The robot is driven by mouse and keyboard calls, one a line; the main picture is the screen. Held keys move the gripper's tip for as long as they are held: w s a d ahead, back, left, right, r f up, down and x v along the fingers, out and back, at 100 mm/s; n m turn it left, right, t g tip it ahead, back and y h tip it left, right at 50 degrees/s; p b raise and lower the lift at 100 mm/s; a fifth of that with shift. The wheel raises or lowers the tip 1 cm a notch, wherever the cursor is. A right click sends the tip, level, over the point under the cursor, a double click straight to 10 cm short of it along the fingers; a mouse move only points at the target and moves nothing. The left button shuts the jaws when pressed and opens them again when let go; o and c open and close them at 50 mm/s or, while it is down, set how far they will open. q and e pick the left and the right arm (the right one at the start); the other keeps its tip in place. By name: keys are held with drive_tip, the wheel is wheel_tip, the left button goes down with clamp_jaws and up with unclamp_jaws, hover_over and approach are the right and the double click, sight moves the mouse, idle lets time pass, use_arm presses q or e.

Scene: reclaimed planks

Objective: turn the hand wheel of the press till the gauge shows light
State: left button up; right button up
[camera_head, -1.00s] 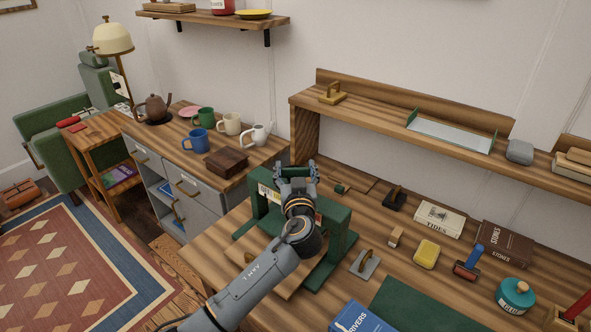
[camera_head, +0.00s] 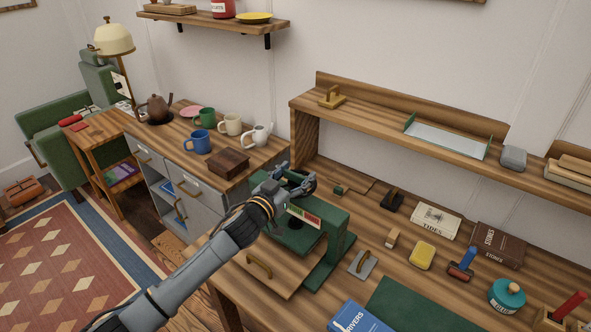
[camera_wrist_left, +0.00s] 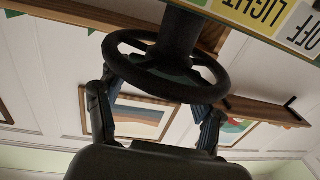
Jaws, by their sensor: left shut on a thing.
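The green press (camera_head: 334,212) stands on the wooden workbench, its top partly covered by my left arm. In the left wrist view its black hand wheel (camera_wrist_left: 168,88) is seen close up, on a thick dark shaft. My left gripper (camera_head: 303,180) is at the top of the press; in the wrist view its fingers (camera_wrist_left: 155,120) sit either side of the wheel, shut on it. The gauge (camera_wrist_left: 258,14) shows a yellow LIGHT field and a white OFF field, upside down; I cannot make out a pointer. In the head view the gauge strip (camera_head: 304,219) is too small to read.
A grey metal plate with a handle (camera_head: 362,263), a yellow block (camera_head: 421,255) and a blue book (camera_head: 358,318) lie right of the press. A brown box (camera_head: 228,162) and mugs stand on the cabinet behind left. A raised shelf (camera_head: 375,115) runs along the back.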

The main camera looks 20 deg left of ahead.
use_arm(q)
drive_tip(key=shift+h, duration=0.3)
drive_tip(key=o, duration=1.2)
drive_tip(key=v, duration=1.2)
drive_tip(key=shift+r, duration=0.1)
